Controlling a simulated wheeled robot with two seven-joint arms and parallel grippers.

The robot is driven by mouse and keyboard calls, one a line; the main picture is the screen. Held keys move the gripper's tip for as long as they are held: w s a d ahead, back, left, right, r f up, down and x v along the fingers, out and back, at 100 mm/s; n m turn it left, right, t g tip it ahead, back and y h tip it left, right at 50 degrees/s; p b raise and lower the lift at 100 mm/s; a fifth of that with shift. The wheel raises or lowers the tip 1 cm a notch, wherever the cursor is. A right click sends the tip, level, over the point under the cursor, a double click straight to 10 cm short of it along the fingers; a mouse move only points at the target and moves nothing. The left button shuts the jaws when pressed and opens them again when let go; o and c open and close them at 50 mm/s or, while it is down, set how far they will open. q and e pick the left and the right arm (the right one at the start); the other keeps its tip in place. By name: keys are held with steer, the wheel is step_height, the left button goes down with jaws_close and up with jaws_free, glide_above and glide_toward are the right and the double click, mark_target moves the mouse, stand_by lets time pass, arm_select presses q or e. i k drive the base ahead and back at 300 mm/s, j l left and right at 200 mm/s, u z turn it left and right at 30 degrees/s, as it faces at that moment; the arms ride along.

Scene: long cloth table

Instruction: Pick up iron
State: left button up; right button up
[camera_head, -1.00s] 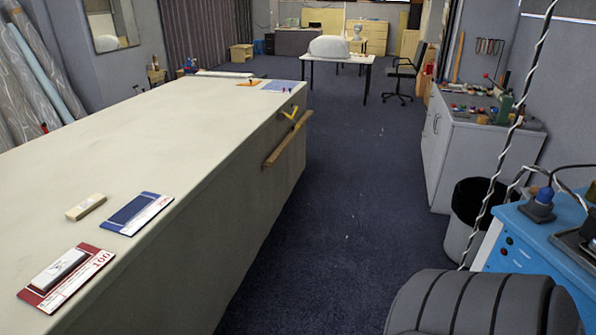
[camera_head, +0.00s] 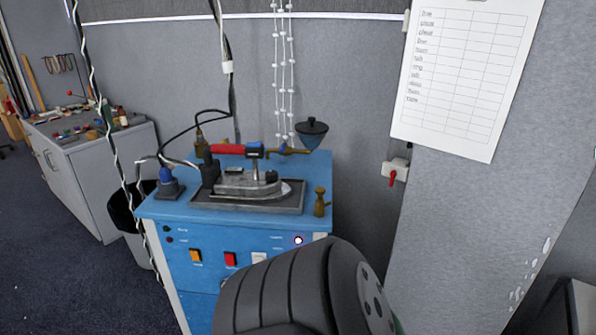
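The iron (camera_head: 240,182) is a grey metal body with a dark handle part. It sits on a dark rectangular pad (camera_head: 285,205) on top of a blue cabinet (camera_head: 180,208). My dark ribbed arm link fills the lower middle of the view, in front of the cabinet. Neither of my grippers is in view.
A blue-topped bottle (camera_head: 168,184) stands left of the pad and a small brass piece (camera_head: 320,203) stands right of it. A black bin (camera_head: 127,212) is left of the cabinet. A grey workbench (camera_head: 95,165) stands further left. A grey wall (camera_head: 455,220) bounds the right.

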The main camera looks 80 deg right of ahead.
mark_target(236, 185)
steer(key=z, duration=2)
steer(key=j+z, duration=0.15)
steer(key=z, duration=0.15)
steer(key=i, duration=0.05)
